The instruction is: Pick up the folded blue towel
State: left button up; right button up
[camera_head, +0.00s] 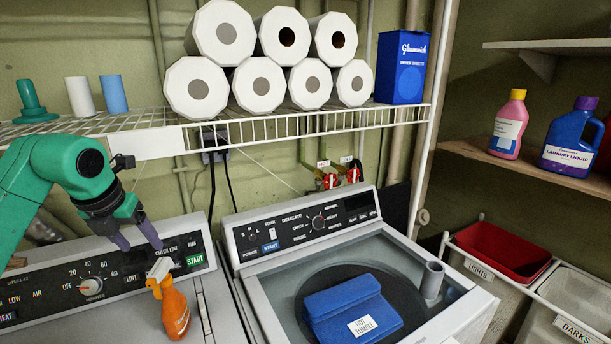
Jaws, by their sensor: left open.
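The folded blue towel (347,303) lies flat on the washer's top, over the dark round drum area; a white "HOT TUMBLE" label is on its near side. I cannot tell for sure whether a clear lid is beneath it. My left gripper (139,244) is open and empty, with its fingers apart and pointing down, left of the towel over the dryer's control panel. Its fingertips are just above and left of an orange spray bottle (176,311) with a white head; I cannot tell whether they touch it. My right gripper is not in view.
The washer panel (302,229) rises behind the towel, and a grey cylinder (432,280) stands to its right. A wire shelf (270,128) with paper rolls (221,33) and a blue box (401,67) hangs above. Hampers (573,308) stand at right. Space directly above the towel is clear.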

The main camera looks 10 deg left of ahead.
aim_at(354, 311)
jog(key=k+l, duration=0.55)
jog(key=l, duration=0.15)
jog(key=k+l, duration=0.6)
jog(key=l, duration=0.15)
